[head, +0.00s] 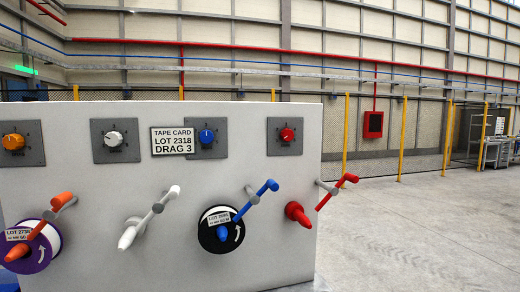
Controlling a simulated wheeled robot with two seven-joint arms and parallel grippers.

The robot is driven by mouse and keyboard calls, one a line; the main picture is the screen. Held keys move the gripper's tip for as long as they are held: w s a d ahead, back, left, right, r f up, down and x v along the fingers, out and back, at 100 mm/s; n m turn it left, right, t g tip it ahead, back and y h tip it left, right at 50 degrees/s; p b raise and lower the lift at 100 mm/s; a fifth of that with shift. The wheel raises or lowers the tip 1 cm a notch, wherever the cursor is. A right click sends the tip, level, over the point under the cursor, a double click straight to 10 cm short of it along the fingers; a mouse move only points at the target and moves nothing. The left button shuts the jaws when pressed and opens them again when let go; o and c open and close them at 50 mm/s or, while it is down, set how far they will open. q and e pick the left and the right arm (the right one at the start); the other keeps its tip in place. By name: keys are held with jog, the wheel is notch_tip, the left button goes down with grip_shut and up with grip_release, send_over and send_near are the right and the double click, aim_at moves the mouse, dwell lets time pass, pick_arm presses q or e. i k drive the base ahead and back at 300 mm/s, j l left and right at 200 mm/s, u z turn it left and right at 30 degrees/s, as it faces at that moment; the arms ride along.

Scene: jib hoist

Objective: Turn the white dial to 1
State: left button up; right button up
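The white dial (114,139) sits on a dark grey square plate in the upper left part of a light grey panel (270,235). Small marks surround the knob, but they are too small to read, and I cannot tell which number it points at. Nothing covers it. The orange dial (14,142) is to its left; the blue dial (207,136) and the red dial (287,135) are to its right. A card (176,140) reading "TAPE CARD LOT 2318 DRAG 3" sits between the white and blue dials, overlapping the blue dial's plate. Neither gripper is in view.
Below the dials, the orange crank (45,238), white crank (150,217), blue crank (255,200) and red crank (337,192) stick out of the panel. Reels with lot labels sit behind the orange and blue cranks. Open concrete floor (420,240) lies right of the panel.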

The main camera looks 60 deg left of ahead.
aim_at(113, 139)
jog(key=u, duration=2.9)
jog(key=l, duration=0.25)
jog(key=k+z, duration=0.05)
